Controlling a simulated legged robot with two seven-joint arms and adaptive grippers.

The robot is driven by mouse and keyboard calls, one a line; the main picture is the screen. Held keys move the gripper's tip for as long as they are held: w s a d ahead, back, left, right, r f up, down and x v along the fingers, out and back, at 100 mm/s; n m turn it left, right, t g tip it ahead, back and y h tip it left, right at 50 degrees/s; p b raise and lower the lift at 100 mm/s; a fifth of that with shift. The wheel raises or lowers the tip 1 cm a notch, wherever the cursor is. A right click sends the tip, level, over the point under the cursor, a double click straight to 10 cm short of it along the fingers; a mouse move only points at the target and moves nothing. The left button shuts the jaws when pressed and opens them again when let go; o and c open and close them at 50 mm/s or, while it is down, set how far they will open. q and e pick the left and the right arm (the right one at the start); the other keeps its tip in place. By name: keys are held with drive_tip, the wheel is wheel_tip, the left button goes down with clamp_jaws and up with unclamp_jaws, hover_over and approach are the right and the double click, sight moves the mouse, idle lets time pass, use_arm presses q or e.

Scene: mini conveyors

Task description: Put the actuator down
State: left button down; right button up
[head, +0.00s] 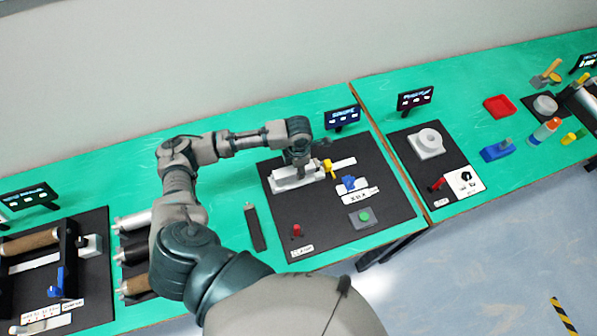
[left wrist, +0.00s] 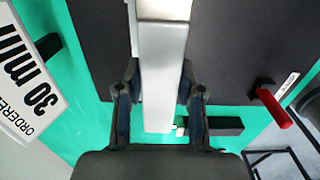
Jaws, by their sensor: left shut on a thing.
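The actuator looks like a light grey metal bar or block (head: 287,183) at the upper left of the black board (head: 320,222) in the middle of the head view. My left gripper (head: 300,163) comes down over it from above. In the left wrist view the pale bar (left wrist: 163,85) runs between the two dark fingers of my left gripper (left wrist: 161,100), which are shut on it. Whether its underside touches the board or a fixture is hidden. My right gripper is not in view.
The board also holds a yellow part (head: 328,167), a blue part (head: 349,184), a green button (head: 364,216) and a red handle (head: 296,231). A dark bar (head: 255,228) lies on the green table left of the board. A display (head: 342,117) stands behind.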

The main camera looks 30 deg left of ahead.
use_arm(q)
drive_tip(key=shift+w+d+f, duration=0.1)
drive_tip(key=shift+w+f, duration=0.05)
drive_tip(key=shift+f, duration=0.5)
drive_tip(key=shift+w+f, duration=0.15)
drive_tip(key=shift+f, duration=0.45)
drive_tip(key=shift+s+a+f, duration=0.1)
drive_tip(key=shift+a+f, duration=0.3)
drive_tip(key=shift+f, duration=0.45)
drive_tip(key=c, duration=1.1)
unclamp_jaws()
drive_tip(key=shift+a, duration=0.15)
drive_tip(key=o, duration=0.4)
drive_tip(key=shift+a+f, duration=0.1)
drive_tip(key=shift+d+r, duration=0.25)
drive_tip(key=shift+d, duration=0.1)
drive_tip(key=r, duration=1)
drive_tip(key=shift+a+r, duration=0.2)
drive_tip(key=shift+r, duration=0.45)
drive_tip(key=shift+d+r, duration=0.15)
drive_tip(key=shift+r, duration=0.1)
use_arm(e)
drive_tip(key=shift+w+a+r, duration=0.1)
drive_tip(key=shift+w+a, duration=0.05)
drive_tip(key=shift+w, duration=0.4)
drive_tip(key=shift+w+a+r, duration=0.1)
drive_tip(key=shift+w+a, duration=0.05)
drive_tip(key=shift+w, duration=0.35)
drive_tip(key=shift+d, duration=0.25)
